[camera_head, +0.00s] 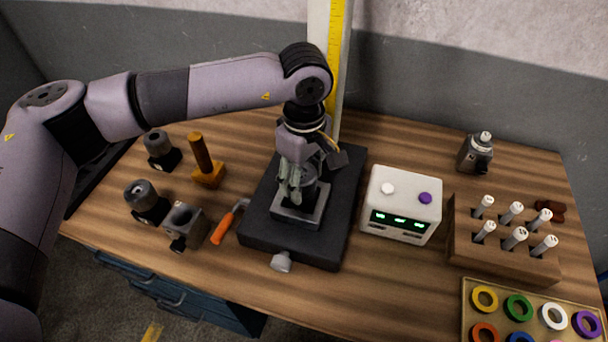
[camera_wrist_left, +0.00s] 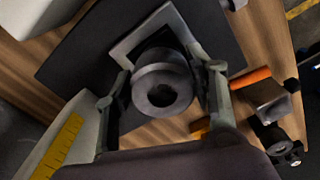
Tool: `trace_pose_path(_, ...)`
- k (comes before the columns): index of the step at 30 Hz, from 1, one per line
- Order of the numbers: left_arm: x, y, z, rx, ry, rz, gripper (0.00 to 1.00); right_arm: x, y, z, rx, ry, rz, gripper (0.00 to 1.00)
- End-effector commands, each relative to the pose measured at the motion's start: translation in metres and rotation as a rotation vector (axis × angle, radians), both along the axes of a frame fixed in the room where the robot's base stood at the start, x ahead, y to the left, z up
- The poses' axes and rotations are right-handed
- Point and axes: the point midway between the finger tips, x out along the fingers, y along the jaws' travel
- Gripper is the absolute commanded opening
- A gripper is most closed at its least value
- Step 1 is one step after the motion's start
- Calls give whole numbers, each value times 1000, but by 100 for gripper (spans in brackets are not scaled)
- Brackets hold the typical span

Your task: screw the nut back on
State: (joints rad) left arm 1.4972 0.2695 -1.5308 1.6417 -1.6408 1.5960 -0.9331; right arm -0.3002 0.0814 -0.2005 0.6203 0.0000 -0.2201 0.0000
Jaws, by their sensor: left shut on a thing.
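My left gripper (camera_head: 299,186) points down over a grey square fixture (camera_head: 298,216) on the black base plate (camera_head: 262,222). In the left wrist view its two fingers (camera_wrist_left: 167,92) stand on either side of a round dark grey nut (camera_wrist_left: 162,92) with a hole in its middle, and they are shut on it. The square fixture (camera_wrist_left: 127,47) shows behind the nut. In the head view the fingers largely hide the nut. I cannot tell whether the nut sits on a thread or is apart from it. My right gripper is in neither view.
To the left stand several dark holders (camera_head: 147,200), a wooden-handled tool (camera_head: 207,168) and an orange-handled tool (camera_head: 222,230). A white box (camera_head: 402,203), a rack (camera_head: 500,258) of white-topped tools, another holder (camera_head: 475,155) and a tray of coloured rings (camera_head: 466,310) are to the right.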

Motion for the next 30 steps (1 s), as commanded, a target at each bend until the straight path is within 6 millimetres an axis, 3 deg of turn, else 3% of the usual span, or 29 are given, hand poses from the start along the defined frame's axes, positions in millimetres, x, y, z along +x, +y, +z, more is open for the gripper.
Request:
trace_pose_path(11,0,0,-4,-1,-1,0,19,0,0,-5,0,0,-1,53)
trace_pose_path(12,0,0,-3,-1,-1,0,53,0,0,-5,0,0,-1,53)
trace_pose_path(22,0,0,-3,0,0,0,74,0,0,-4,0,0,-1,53)
trace_pose_path(30,0,0,-4,0,0,0,74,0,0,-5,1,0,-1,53)
